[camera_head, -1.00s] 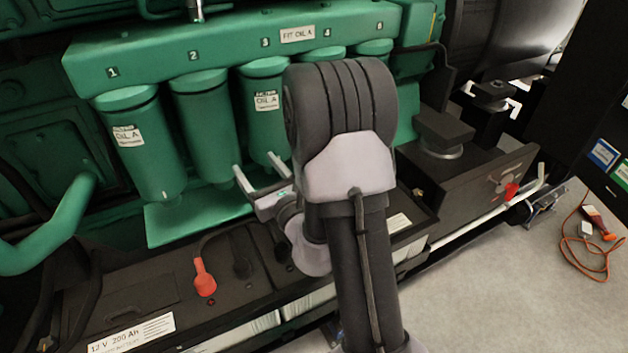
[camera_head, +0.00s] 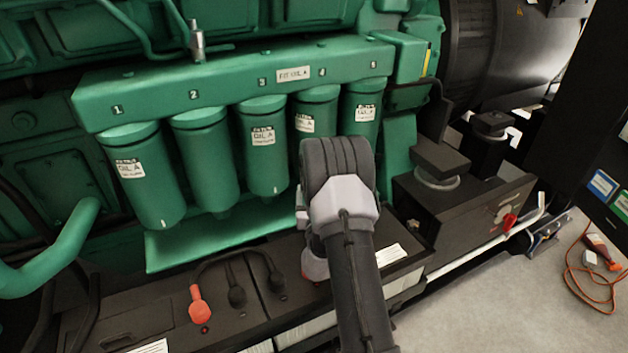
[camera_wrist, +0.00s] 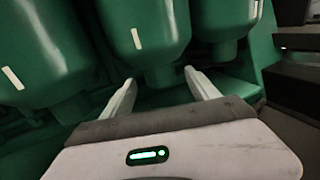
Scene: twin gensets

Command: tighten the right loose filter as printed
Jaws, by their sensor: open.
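Several green oil filters hang in a row under a green header (camera_head: 240,87) with printed numbers and a "FIT OIL A" label (camera_head: 295,74). Filter 1 (camera_head: 150,195), filter 3 (camera_head: 264,165), filter 4 (camera_head: 316,95) and filter 5 (camera_head: 362,88) carry white labels; filter 2 (camera_head: 208,160) shows none. My arm hides the lower part of filter 4 and some of filter 5. In the wrist view my gripper (camera_wrist: 160,77) is open and empty, its fingers at the rounded lower end of a white-marked filter (camera_wrist: 150,25). Contact cannot be told.
A black battery top with a red terminal cap (camera_head: 196,304) and cables lies below the filters. A black box with a red switch (camera_head: 509,222) stands right of my arm. A tool with an orange cord (camera_head: 592,255) lies on the grey floor at right.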

